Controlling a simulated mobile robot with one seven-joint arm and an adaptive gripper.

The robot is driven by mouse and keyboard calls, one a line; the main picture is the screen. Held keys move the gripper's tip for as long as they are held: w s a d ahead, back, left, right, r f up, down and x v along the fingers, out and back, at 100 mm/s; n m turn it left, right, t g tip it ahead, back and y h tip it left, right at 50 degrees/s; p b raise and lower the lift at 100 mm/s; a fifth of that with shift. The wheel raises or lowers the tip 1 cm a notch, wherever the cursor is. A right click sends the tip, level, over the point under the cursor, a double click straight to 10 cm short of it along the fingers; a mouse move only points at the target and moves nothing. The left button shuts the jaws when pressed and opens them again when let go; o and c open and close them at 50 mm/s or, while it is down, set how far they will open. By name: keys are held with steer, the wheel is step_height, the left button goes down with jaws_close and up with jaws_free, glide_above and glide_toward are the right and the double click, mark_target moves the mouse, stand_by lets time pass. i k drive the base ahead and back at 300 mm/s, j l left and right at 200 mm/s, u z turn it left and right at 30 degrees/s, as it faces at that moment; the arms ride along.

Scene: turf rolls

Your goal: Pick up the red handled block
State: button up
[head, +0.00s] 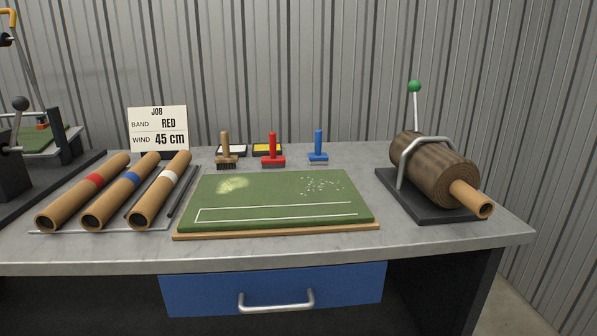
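The red handled block (273,161) stands upright on the grey worktop, behind the green turf board. It has an upright red handle and a wide red base, with a darker underside that looks like bristles or a pad. It stands between a wooden-handled brush (226,159) on its left and a blue handled block (318,156) on its right, apart from both. My gripper is not in view.
The turf board (280,233) lies in front. Rolls with red (83,192), blue (122,193) and white (160,191) bands lie left, by a job sign (158,128). A yellow pad (267,148) sits behind. A clamped brown roll (435,170) stands right. A blue drawer (275,290) is below.

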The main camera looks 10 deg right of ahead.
mark_target(272, 160)
steer(key=i+l, duration=0.1)
steer(key=i, duration=1.35)
